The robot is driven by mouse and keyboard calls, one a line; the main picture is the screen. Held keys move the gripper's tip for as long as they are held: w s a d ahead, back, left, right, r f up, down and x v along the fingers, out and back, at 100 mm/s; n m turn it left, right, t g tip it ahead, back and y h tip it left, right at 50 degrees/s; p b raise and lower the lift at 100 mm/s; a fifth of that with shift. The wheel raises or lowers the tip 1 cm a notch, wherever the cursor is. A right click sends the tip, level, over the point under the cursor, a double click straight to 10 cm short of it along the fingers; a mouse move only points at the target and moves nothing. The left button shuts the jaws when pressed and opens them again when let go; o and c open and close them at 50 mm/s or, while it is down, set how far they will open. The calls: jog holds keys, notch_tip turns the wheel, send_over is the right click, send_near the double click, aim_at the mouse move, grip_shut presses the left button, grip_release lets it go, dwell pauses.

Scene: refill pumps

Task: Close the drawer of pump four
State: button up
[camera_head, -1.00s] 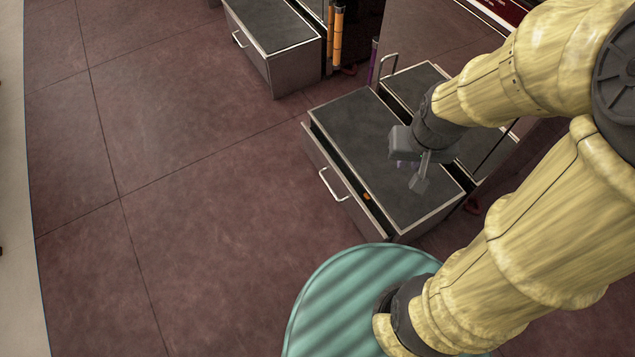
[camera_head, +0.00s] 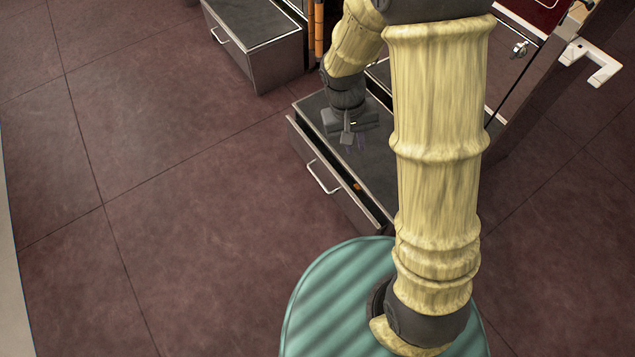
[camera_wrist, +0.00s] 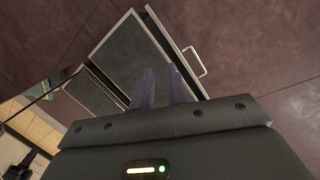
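A drawer (camera_head: 344,199) with a metal front and silver bar handle (camera_head: 323,178) is pulled slightly out of a dark-topped cabinet (camera_head: 377,177). A dark gap shows behind its front, with a small orange item in it. No pump number is readable. The handle also shows in the wrist view (camera_wrist: 199,62). My gripper (camera_head: 347,138) is over the cabinet's dark top, near its far left corner and behind the drawer front. In the wrist view, its two fingers (camera_wrist: 161,75) stand apart with nothing between them. My arm hides the cabinet's right part in the head view.
Another metal cabinet (camera_head: 255,40) with a handle stands farther back, with orange posts (camera_head: 318,30) beside it. The tiled floor (camera_head: 190,200) in front of the drawer is clear. A white bracket (camera_head: 592,62) sticks out at the upper right.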

aim_at(318, 179)
jog(key=a+f+n+t+h+b, duration=0.1)
jog(key=a+f+t+h+b, duration=0.1)
jog(key=a+f, duration=0.5)
jog(key=w+a+f+n+t+h+b, duration=0.1)
jog(key=a+f, duration=0.6)
jog(key=f, duration=0.9)
jog(key=w+a+f+n+t+h+b, duration=0.1)
jog(key=a+f+n+t+h+b, duration=0.2)
jog(key=f, duration=0.8)
jog(key=a+t+h+b, duration=0.2)
jog(key=a+t+h, duration=0.1)
jog(key=a+h, duration=0.1)
jog(key=shift+a+f+t+h, duration=0.3)
jog(key=shift+a+h, duration=0.1)
jog(key=shift+a, duration=0.2)
jog(key=shift+w+d, duration=0.1)
jog(key=b+x, duration=0.5)
jog(key=x, duration=1.2)
jog(key=shift+d, duration=0.15)
grip_shut()
